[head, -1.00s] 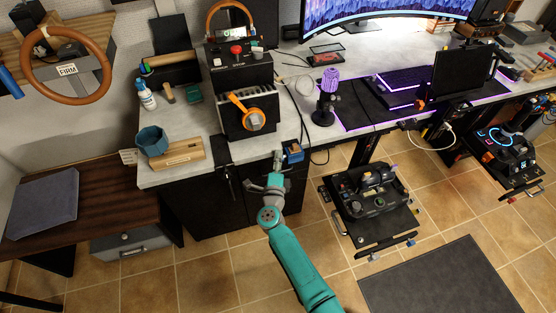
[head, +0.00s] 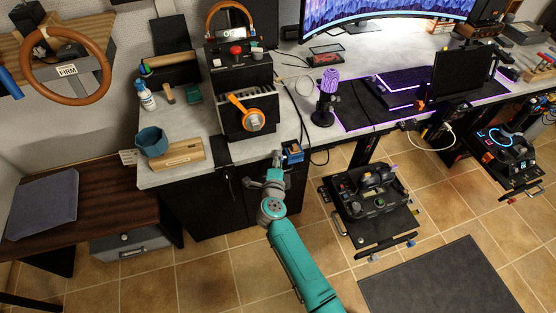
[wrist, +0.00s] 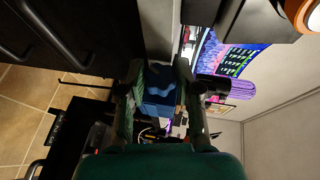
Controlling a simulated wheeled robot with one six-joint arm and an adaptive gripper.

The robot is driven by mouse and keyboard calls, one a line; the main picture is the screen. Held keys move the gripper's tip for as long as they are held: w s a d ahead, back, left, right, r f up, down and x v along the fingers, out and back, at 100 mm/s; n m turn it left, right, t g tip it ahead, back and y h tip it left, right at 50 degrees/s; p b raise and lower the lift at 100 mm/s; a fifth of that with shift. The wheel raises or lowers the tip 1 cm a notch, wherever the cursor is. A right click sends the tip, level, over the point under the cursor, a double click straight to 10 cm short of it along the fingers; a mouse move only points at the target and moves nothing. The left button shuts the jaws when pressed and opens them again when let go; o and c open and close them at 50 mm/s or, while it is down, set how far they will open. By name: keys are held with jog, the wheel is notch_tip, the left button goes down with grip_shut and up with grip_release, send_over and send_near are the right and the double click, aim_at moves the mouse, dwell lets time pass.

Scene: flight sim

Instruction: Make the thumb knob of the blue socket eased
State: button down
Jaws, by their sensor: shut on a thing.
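In the wrist view the blue socket (wrist: 160,98) shows between the two fingers of my gripper (wrist: 159,72). The fingers are closed in on a small part at the socket, which I take for its thumb knob; the knob itself is too dark and covered to make out.
The grey counter (head: 205,118) carries a black box with an orange lever (head: 247,112), a blue cup (head: 151,141) and a wooden block (head: 180,155). A black pedestal with controls (head: 370,200) stands to the right. Open tiled floor lies in front.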

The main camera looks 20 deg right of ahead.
jog(key=c, duration=0.8)
grip_release()
jog(key=v, duration=1.2)
jog(key=shift+f, duration=0.1)
